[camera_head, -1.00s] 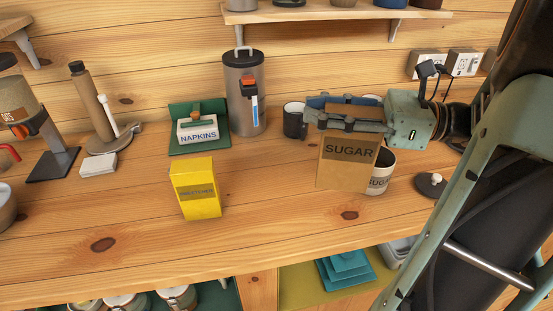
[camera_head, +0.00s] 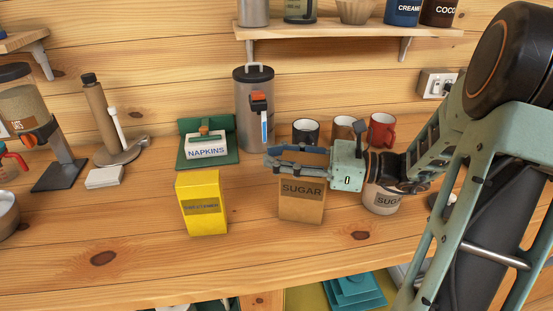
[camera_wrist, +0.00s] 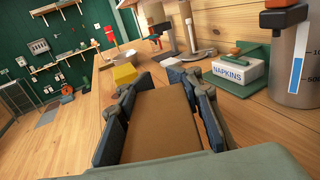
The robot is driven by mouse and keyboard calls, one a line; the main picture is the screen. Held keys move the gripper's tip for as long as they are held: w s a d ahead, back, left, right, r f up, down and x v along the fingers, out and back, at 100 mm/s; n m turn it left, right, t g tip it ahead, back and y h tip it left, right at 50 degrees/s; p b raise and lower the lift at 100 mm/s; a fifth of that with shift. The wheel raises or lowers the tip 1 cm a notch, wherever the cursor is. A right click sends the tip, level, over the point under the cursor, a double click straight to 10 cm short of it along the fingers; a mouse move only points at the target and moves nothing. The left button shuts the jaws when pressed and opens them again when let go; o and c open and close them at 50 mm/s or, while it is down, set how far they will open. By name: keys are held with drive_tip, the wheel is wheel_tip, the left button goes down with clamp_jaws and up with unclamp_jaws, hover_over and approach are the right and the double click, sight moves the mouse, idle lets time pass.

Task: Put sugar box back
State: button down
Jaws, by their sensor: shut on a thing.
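The brown sugar box (camera_head: 302,203) is upright, with its SUGAR label facing the head camera. My gripper (camera_head: 298,158) is shut on the upper part of the box, coming from the right. In the wrist view the box (camera_wrist: 162,125) fills the space between the two fingers (camera_wrist: 160,110). Its bottom is at or very near the counter; I cannot tell whether it touches. A yellow sweetener box (camera_head: 202,203) stands to its left, with a gap between them. A white sugar canister (camera_head: 383,198) stands to its right, partly hidden by my gripper and arm.
The wooden counter (camera_head: 150,255) is clear in front. Behind are a green napkin holder (camera_head: 222,153), a grey dispenser (camera_head: 254,110) and several mugs (camera_head: 381,130). A shelf (camera_head: 345,29) with canisters hangs above. A paper-towel stand (camera_head: 100,120) is at left.

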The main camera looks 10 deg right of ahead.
drive_tip(key=shift+f, duration=0.2)
drive_tip(key=c, duration=1.4)
unclamp_jaws()
drive_tip(key=shift+o, duration=0.2)
drive_tip(key=v, duration=1.2)
drive_tip(key=shift+r+p, duration=0.15)
drive_tip(key=shift+p, duration=0.25)
